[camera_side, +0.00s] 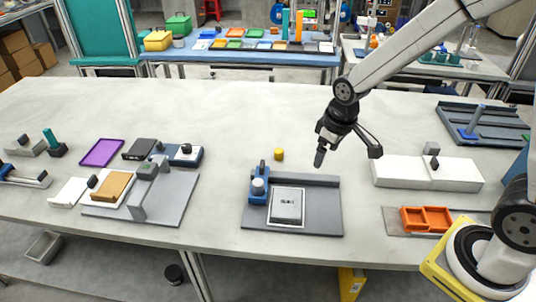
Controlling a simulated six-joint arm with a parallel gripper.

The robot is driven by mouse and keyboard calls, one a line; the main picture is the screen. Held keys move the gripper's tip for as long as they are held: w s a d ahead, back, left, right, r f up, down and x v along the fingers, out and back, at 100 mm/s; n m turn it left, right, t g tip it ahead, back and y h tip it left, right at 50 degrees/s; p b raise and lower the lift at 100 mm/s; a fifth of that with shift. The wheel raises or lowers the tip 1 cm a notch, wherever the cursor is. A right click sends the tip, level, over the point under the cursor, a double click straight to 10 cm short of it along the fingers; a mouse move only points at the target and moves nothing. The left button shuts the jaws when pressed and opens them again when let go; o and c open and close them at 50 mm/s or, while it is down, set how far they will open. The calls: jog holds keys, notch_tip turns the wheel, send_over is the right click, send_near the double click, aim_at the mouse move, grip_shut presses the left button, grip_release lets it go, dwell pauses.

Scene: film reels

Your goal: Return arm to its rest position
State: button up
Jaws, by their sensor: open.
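My gripper (346,152) hangs in the air over the middle right of the table, its two fingers spread apart with nothing between them. Below and to its left, a grey fixture plate (325,222) lies on the table. A blue clamp-like block (259,187) stands at the plate's left side. A small yellow cylinder (279,154) stands on the table behind the plate. No film reel can be made out for sure.
A white box (400,172) and an orange two-part tray (426,218) stand on the right. A grey plate with an upright post (140,192) and a purple tray (101,153) are on the left. The table (225,110) is clear at the back middle.

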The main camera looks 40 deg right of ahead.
jog(key=s+d+m, duration=0.1)
jog(key=s+m, duration=0.1)
jog(key=s, duration=0.6)
jog(key=shift+s+f+t, duration=0.15)
jog(key=shift+s+t, duration=0.15)
jog(key=shift+s, duration=0.05)
